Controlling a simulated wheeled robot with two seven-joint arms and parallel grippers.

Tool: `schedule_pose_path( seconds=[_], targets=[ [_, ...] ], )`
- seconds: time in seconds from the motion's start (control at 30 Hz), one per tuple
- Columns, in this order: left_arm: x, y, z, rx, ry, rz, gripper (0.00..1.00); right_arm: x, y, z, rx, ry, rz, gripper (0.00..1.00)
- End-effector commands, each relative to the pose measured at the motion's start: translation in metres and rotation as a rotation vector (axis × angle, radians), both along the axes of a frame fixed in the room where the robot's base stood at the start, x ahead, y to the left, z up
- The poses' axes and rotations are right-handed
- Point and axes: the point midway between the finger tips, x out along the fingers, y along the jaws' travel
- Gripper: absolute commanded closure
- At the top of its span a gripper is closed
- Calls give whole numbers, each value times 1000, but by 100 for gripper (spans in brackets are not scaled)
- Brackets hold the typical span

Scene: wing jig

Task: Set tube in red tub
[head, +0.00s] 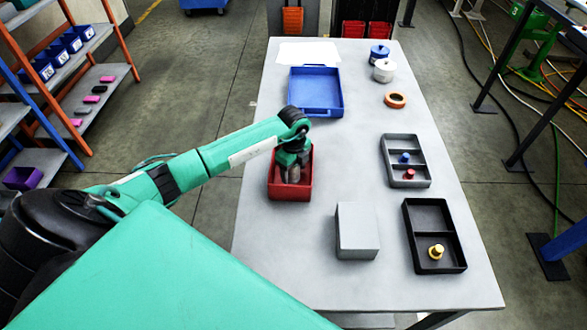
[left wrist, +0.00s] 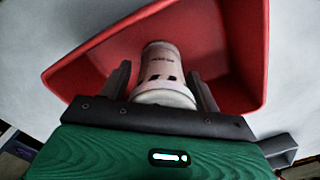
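The red tub (head: 290,193) stands on the grey table, left of its middle. My left gripper (head: 292,174) reaches down into it from above. In the left wrist view the tub (left wrist: 228,40) surrounds a pale pinkish-white tube (left wrist: 160,68) with dark marks. The tube lies between the two dark fingers of my left gripper (left wrist: 160,80), which flank it closely. I cannot tell whether they press on it or whether the tube rests on the tub floor. In the head view the gripper hides the tube. My right gripper is not in view.
A grey block (head: 357,232) stands right of the tub. Two dark divided trays, one grey (head: 386,150) and one black (head: 436,216), hold small parts at the right. A blue tray (head: 316,90), white tin (head: 384,71), blue tin (head: 379,54) and orange ring (head: 395,100) lie farther back.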

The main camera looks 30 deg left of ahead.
Motion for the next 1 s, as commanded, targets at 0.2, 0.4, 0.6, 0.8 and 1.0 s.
schedule_pose_path(
  seconds=[0.2, 0.4, 0.6, 0.8, 1.0],
  targets=[
    [0, 0, 2, 0, 0, 0, 37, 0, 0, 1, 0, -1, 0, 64],
    [1, 1, 24, 0, -4, -1, 37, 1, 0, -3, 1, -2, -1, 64],
    [1, 1, 68, 1, -5, -2, 37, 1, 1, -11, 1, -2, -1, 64],
    [1, 0, 105, 1, -3, -1, 37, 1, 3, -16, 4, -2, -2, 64],
    [0, 0, 121, 1, -1, 1, 37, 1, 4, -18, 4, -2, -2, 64]
  ],
)
